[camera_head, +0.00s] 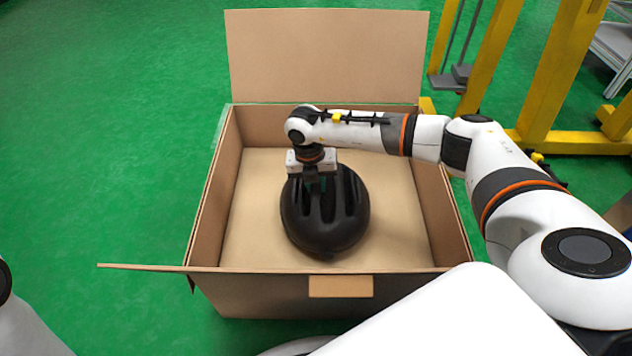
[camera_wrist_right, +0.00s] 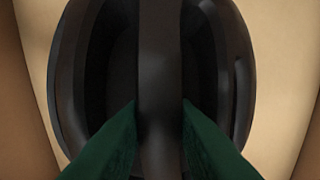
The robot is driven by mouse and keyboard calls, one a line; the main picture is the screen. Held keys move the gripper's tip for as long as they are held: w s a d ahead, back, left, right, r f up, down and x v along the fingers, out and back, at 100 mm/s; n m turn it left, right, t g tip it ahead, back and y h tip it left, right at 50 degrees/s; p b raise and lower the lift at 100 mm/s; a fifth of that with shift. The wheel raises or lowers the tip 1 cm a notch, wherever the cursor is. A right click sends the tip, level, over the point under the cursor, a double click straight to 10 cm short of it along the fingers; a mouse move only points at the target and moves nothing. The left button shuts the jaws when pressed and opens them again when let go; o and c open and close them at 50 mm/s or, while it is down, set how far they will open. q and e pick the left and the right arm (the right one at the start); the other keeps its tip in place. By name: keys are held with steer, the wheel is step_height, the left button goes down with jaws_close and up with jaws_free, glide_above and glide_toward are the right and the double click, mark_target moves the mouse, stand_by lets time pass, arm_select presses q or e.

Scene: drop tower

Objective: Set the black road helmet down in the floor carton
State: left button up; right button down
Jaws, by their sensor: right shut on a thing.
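The black road helmet (camera_head: 326,222) is inside the floor carton (camera_head: 211,205), near the middle of its opening, with its vented top facing up. My right gripper (camera_head: 313,183) reaches down over the helmet and is shut on it. In the right wrist view, the green fingertips (camera_wrist_right: 160,110) sit on either side of a central rib of the helmet (camera_wrist_right: 159,60). The carton floor (camera_wrist_right: 275,30) shows around the helmet. I cannot tell whether the helmet touches the carton floor. My left gripper is not in view.
Yellow posts (camera_head: 553,75) stand at the right behind the carton. The green floor (camera_head: 110,130) on the left is clear.

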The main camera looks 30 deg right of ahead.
steer(key=shift+f, duration=0.35)
stand_by(0.4)
steer(key=c, duration=1.1)
jaws_free()
steer(key=shift+c, duration=0.2)
steer(key=shift+f, duration=0.1)
steer(key=c, duration=0.3)
